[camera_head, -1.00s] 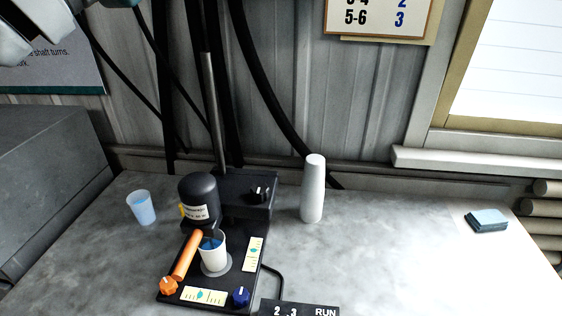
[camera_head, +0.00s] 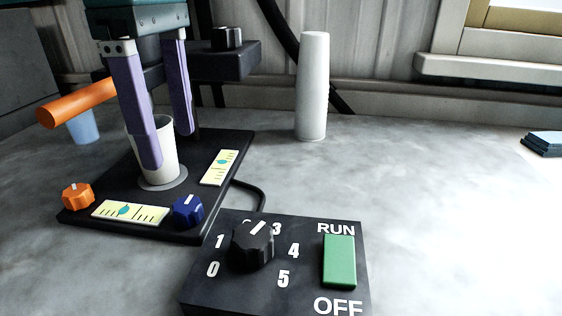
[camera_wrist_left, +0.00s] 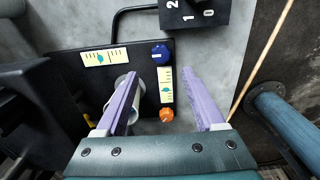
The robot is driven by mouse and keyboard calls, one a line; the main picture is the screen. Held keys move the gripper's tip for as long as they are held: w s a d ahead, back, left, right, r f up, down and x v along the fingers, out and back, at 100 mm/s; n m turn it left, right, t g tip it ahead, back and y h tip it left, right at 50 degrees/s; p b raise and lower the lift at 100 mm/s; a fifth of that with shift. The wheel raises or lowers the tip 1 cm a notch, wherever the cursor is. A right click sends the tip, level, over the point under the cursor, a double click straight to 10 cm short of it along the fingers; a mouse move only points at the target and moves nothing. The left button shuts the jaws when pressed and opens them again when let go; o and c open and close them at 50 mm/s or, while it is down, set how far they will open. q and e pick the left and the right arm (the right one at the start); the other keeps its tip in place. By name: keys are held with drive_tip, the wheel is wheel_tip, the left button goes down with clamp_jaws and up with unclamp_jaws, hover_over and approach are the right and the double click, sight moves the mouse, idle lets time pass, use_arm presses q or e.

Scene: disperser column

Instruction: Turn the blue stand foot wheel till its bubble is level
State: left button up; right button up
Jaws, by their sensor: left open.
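The blue foot wheel (camera_head: 187,211) with a white mark sits at the front right corner of the black stand base (camera_head: 190,228). It also shows in the left wrist view (camera_wrist_left: 160,53). A yellow front vial (camera_head: 150,213) lies left of it; its teal bubble (camera_head: 124,209) looks a little left of middle. The side vial (camera_head: 211,178) has its bubble a little toward the far end. My left gripper (camera_head: 170,148) is open, its purple fingers pointing down by the white cup, behind and above the blue wheel. In the wrist view its fingers (camera_wrist_left: 162,74) are apart, touching no wheel.
An orange foot wheel (camera_head: 77,196) is at the front left corner. The white cup (camera_head: 167,172) stands on the base, partly hidden by my finger. A control box (camera_head: 205,285) with black knob and green switch (camera_head: 340,262) stands in front. A white cylinder (camera_head: 313,90) stands behind.

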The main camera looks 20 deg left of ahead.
sight(186, 204)
use_arm(q)
wheel_tip(186, 204, down, 9)
drive_tip(key=shift+d, duration=0.1)
idle(0.3)
clamp_jaws()
idle(0.5)
